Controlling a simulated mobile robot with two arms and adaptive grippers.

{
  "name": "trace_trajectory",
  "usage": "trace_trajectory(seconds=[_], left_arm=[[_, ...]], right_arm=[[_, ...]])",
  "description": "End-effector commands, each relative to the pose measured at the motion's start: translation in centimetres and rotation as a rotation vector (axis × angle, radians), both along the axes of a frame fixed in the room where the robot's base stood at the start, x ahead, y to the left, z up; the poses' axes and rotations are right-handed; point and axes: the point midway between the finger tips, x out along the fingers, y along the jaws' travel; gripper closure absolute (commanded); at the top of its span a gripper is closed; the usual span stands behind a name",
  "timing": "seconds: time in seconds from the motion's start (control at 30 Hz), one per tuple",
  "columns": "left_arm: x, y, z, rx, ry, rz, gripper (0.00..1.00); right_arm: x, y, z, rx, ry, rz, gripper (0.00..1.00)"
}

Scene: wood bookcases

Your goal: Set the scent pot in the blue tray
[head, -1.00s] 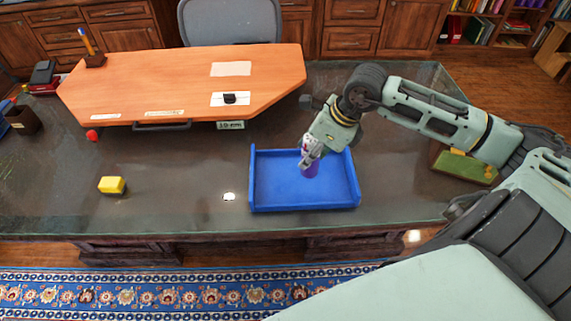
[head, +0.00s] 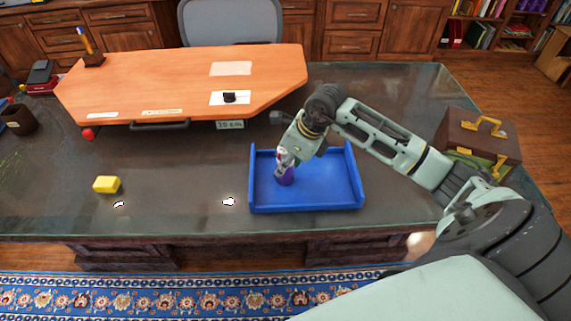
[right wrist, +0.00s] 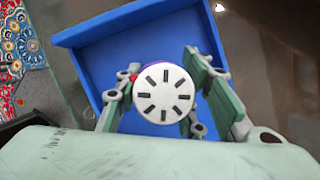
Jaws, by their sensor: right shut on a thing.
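The scent pot has a purple body (head: 285,178) and a round whitish lid with dark slots, seen from above in the right wrist view (right wrist: 163,93). My right gripper (head: 284,160) is shut on it. It is over the left part of the blue tray (head: 325,195), inside the walls as seen from the head. Whether its base touches the tray floor cannot be told. The blue tray also fills much of the right wrist view (right wrist: 105,62). My left gripper is not in view.
An orange board (head: 185,85) lies behind the tray on the glass-topped desk. A yellow block (head: 106,185) sits to the left. A brown case with yellow handles (head: 480,135) stands at the right, near my right arm. The tray's other floor area is clear.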

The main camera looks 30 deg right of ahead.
Motion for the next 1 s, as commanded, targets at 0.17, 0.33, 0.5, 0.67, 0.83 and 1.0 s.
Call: trace_trajectory(seconds=[0.17,0.33,0.5,0.67,0.83,1.0], left_arm=[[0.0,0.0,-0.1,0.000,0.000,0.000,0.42],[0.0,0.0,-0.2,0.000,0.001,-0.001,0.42],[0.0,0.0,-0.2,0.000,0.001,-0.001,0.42],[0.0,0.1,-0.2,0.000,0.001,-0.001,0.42],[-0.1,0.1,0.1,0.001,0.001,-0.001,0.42],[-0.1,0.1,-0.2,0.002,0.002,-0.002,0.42]], right_arm=[[0.0,0.0,0.0,0.000,-0.001,0.000,0.96],[0.0,0.0,-0.2,0.000,0.000,0.000,0.57],[0.0,0.0,-0.2,0.000,0.000,0.000,0.45],[0.0,0.0,-0.2,0.000,0.000,0.000,0.45],[0.0,0.0,0.2,0.000,0.000,0.000,0.45],[-0.6,-0.6,2.1,-0.004,-0.005,0.000,0.45]])
